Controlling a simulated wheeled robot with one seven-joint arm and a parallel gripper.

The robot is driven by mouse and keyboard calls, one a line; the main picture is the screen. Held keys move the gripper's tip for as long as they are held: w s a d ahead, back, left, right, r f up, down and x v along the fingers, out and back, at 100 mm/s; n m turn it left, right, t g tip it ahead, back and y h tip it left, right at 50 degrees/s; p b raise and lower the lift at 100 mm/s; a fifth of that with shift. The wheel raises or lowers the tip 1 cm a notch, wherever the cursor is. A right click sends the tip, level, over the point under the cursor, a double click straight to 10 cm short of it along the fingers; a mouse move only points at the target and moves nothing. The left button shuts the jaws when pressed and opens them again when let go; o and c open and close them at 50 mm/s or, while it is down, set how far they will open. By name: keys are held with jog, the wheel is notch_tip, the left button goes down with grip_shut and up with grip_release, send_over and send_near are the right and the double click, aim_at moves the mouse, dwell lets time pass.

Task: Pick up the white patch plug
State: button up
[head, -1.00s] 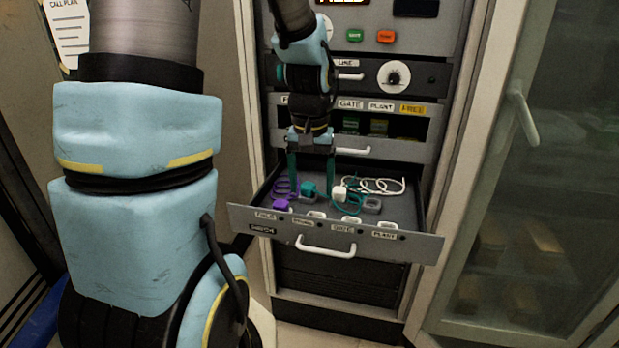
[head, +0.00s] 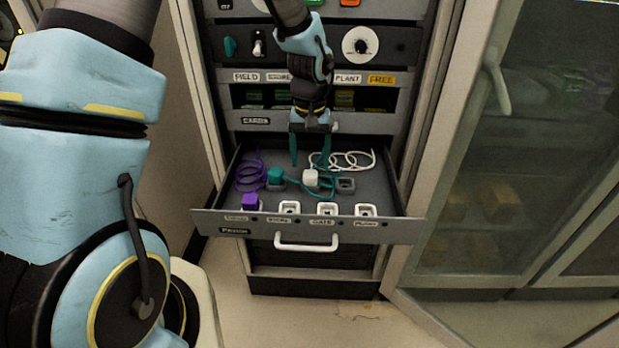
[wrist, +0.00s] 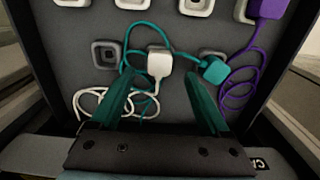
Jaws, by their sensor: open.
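The white patch plug (head: 311,178) lies in the open drawer (head: 400,213), near its middle, with a coiled white cord (head: 352,158) behind it. The teal plug (head: 275,174) lies to the left of the white plug.
A purple plug (head: 250,201) sits at the drawer's front left, with its cord behind. Several white sockets (head: 327,209) line the front, and a grey socket (head: 346,185) is right of the white plug. A glass-doored cabinet (head: 490,170) stands to the right.

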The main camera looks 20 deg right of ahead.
aim_at(311, 174)
jog(key=shift+s+f+p, duration=0.15)
jog(key=shift+f+p, duration=0.45)
jog(key=shift+f, duration=1.4)
grip_shut()
